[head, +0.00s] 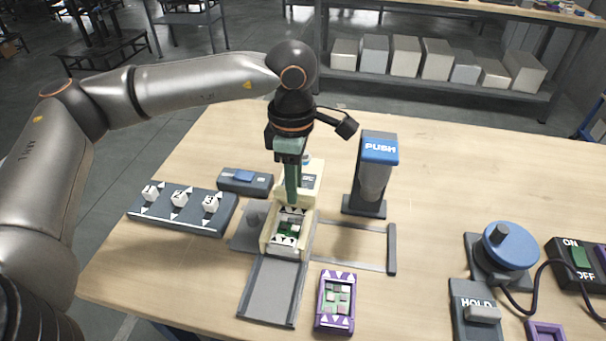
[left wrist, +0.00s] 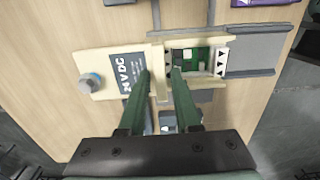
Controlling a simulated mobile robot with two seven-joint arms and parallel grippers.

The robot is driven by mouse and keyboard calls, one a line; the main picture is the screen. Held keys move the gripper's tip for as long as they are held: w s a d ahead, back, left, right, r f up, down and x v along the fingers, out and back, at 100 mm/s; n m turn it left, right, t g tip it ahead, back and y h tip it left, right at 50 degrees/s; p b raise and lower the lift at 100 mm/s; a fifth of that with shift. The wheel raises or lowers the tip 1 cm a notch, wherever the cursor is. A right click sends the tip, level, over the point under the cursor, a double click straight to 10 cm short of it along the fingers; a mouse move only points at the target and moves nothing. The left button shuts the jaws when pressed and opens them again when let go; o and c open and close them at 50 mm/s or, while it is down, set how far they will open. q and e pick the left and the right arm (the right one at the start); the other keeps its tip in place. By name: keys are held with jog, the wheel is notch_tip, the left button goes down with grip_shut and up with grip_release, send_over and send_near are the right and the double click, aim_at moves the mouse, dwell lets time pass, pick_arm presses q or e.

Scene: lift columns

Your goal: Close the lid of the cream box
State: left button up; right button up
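The cream box (head: 268,243) stands at the table's middle with its top open and a green circuit board inside; it also shows in the left wrist view (left wrist: 211,44). A cream panel (head: 313,182) marked "24V DC" extends from its far end and also shows in the left wrist view (left wrist: 104,62); whether this is the lid is unclear. My left gripper (head: 291,203) points down over the box's far end. In the left wrist view its two fingers (left wrist: 162,72) are apart, with a cream edge between or below them; contact is unclear. My right gripper is out of view.
A grey chute (head: 273,290) lies in front of the box, beside a purple-framed board (head: 336,302). A PUSH dispenser (head: 375,175) stands to the right. A numbered tray (head: 182,212) and a dark blue-buttoned block (head: 245,182) lie left. A blue knob (head: 510,243) stands far right.

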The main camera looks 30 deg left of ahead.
pick_arm(q)
grip_shut()
jog(key=shift+s+d+b, duration=0.35)
jog(key=shift+s+d, duration=0.05)
jog(key=shift+s, duration=1.05)
jog(key=shift+s+d+b, duration=0.35)
jog(key=shift+s, duration=1.15)
jog(key=shift+s+d+b, duration=0.35)
jog(key=shift+s+d, duration=0.05)
jog(key=shift+s, duration=1.05)
jog(key=shift+o, duration=1.6)
grip_release()
notch_tip(320, 180, up, 6)
jog(key=p, duration=0.3)
